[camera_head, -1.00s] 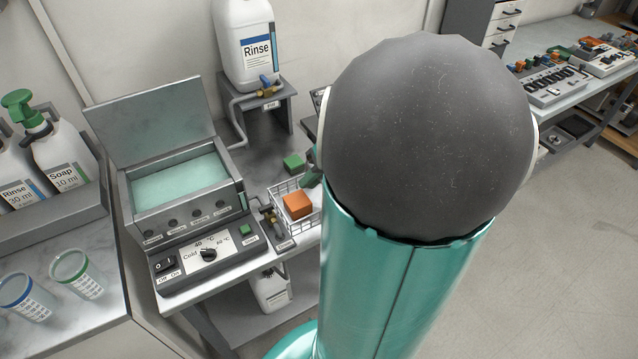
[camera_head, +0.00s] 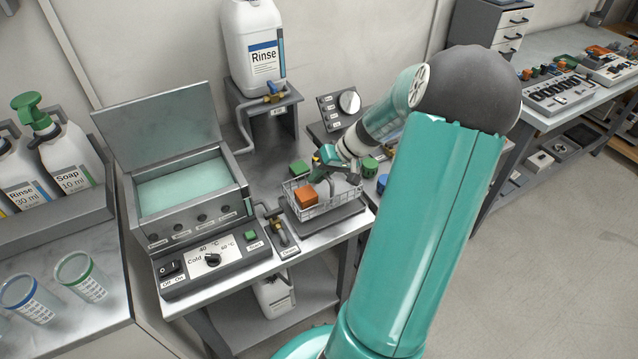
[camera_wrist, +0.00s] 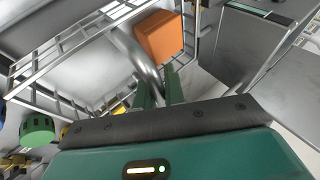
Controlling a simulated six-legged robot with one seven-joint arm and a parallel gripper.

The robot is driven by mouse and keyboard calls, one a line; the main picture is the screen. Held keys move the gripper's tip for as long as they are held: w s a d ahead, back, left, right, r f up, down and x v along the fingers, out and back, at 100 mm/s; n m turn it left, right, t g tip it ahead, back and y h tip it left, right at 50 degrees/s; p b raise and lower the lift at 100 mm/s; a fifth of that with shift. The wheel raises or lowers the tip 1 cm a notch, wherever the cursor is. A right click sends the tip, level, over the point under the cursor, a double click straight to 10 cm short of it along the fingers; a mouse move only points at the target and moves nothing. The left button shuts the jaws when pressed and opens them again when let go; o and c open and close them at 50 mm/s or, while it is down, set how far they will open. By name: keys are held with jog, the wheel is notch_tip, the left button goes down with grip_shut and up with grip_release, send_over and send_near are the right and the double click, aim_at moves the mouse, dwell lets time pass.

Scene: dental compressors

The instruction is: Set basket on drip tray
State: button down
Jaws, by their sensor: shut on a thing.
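The wire basket (camera_head: 311,207) is right of the bath in the head view, with an orange block (camera_head: 306,197) inside. It appears level over the grey drip tray (camera_head: 345,221); I cannot tell whether it touches. My gripper (camera_head: 322,172) reaches down into the basket from the upper right. In the wrist view my gripper's green fingers (camera_wrist: 158,90) are shut on the curved metal handle (camera_wrist: 138,58) of the basket. The orange block (camera_wrist: 160,37) and the wire rim (camera_wrist: 75,42) show beyond the fingers. The fingertips are partly hidden.
The bath with its open lid (camera_head: 185,185) stands left of the basket, with a small tap (camera_head: 278,228) between. A Rinse container (camera_head: 255,50) stands on a stand at the back. A dial panel (camera_head: 340,107) is behind my arm.

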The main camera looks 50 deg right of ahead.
aim_at(319, 193)
notch_tip(319, 193, down, 3)
jog(key=shift+f, duration=0.1)
jog(key=c, duration=1.5)
grip_release()
jog(key=v, duration=1.2)
jog(key=shift+d, duration=0.1)
jog(key=w+a+r+n+g+h, duration=0.15)
jog(key=a+r, duration=0.25)
jog(key=a, duration=0.7)
jog(key=w+a+r+n+g+h, duration=0.15)
jog(key=a+r, duration=0.25)
jog(key=a, duration=0.6)
jog(key=shift+s+a+r+n+t+h, duration=0.35)
jog(key=shift+s+a+r, duration=0.75)
jog(key=shift+a, duration=1.6)
jog(key=shift+s+a+r+n+t+h, duration=0.15)
jog(key=shift+s+a+r+t, duration=0.35)
jog(key=shift+s+a, duration=1.65)
jog(key=shift+s+a+r+n+t+h, duration=0.25)
jog(key=shift+s+a+r+t, duration=0.4)
jog(key=shift+a, duration=2.55)
